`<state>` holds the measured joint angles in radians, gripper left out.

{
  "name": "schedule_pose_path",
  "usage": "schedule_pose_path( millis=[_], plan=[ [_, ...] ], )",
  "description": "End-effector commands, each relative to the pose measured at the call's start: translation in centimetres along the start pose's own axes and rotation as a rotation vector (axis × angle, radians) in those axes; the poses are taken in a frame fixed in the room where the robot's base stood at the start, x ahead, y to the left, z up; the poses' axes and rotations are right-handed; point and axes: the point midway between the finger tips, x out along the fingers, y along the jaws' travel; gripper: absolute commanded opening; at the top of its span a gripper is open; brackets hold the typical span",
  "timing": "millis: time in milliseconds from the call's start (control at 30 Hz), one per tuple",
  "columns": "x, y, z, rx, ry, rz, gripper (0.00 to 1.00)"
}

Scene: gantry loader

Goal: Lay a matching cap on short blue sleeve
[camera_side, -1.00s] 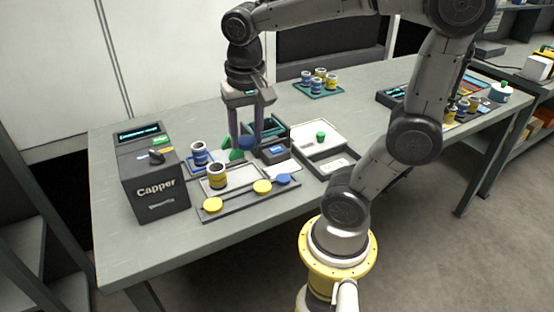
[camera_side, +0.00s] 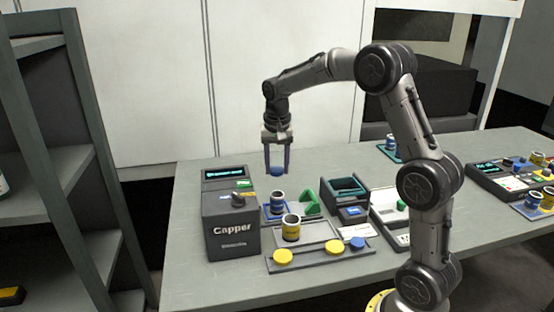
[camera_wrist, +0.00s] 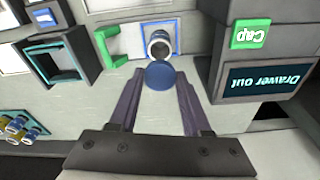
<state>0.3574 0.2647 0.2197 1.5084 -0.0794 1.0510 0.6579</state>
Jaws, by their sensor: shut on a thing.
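My gripper (camera_side: 277,172) is shut on a blue cap (camera_side: 277,171), held above the table behind the small work area. In the wrist view the blue cap (camera_wrist: 160,76) sits between the fingertips of my gripper (camera_wrist: 160,82). The short blue sleeve (camera_side: 278,201) stands upright in a blue-edged holder beside the capper, below and in front of the held cap. It also shows in the wrist view (camera_wrist: 160,44), open at the top, just beyond the cap. The cap and sleeve look apart.
The dark capper box (camera_side: 232,226) stands left of the sleeve. A yellow sleeve (camera_side: 291,227) stands in front, near two yellow caps (camera_side: 283,257) and another blue cap (camera_side: 357,243) on a tray. A green bracket (camera_side: 309,205) and a teal-rimmed open box (camera_side: 344,188) are to the right.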

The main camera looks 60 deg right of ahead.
Motion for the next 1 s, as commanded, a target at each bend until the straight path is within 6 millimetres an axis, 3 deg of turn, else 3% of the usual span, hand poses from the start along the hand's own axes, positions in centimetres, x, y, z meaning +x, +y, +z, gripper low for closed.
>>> schedule_pose_path(
  millis=[600, 1000],
  plan=[
    [4.5, 0.1, 0.6, 0.001, -0.001, 0.002, 0.0],
    [5.4, 0.1, 0.7, 0.001, 0.0, 0.001, 0.0]
  ],
)
